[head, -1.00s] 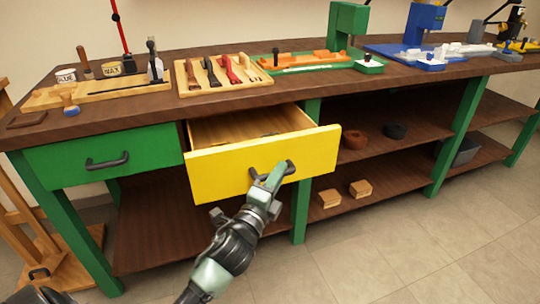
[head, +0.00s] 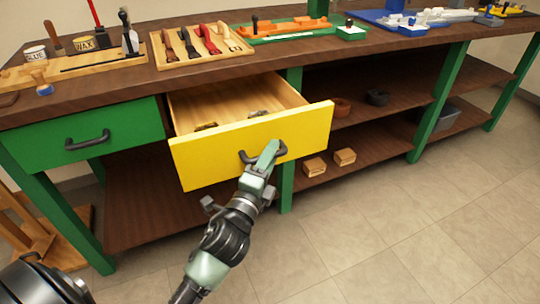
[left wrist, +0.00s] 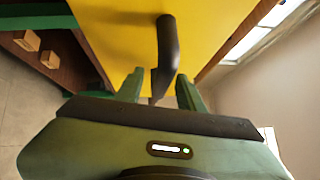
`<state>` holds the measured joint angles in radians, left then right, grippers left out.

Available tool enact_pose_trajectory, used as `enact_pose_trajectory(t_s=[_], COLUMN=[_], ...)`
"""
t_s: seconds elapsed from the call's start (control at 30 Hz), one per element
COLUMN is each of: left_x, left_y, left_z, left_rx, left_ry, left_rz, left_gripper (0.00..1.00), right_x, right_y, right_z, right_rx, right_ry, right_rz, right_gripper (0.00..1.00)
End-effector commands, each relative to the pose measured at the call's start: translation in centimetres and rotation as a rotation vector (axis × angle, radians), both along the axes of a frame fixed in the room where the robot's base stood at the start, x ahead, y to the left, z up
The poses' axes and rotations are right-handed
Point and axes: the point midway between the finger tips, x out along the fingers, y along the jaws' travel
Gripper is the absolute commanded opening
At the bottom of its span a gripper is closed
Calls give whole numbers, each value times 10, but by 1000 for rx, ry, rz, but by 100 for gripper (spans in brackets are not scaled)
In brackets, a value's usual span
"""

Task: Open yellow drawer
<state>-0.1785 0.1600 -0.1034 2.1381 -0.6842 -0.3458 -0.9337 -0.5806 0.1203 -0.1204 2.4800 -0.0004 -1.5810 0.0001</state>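The yellow drawer (head: 225,152) hangs pulled well out from under the bench top in the head view, with small dark-and-tan items inside near its front. Its black handle (head: 281,150) is on the front panel. My left gripper (head: 268,156) is at the handle. My right gripper is not in view.
A shut green drawer (head: 60,140) is left of the yellow one. The wooden bench top (head: 200,83) carries tool trays. Shelves below hold two tan blocks (head: 315,166) and a grey bin (head: 445,116). The tiled floor (head: 400,220) in front is clear.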

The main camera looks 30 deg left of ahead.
Motion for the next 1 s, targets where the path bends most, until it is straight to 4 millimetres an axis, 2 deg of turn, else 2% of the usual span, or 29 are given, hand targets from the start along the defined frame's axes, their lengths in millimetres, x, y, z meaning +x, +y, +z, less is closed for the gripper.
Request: enact_pose_trajectory(t_s=[0.3,0.7,0.83,1.0], left_x=[-4,-62,-73,-78], left_y=[0,-4,-5,-5], left_z=[-1,-10,-10,-10], left_rx=[-1,-2,-1,-1], left_ry=[0,4,1,0], left_rz=[0,1,1,0], left_gripper=[38,38,38,38], right_x=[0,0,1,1], right_y=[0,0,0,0], right_z=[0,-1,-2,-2], right_rx=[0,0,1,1], right_ry=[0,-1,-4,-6], right_rz=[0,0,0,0], right_gripper=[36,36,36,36])
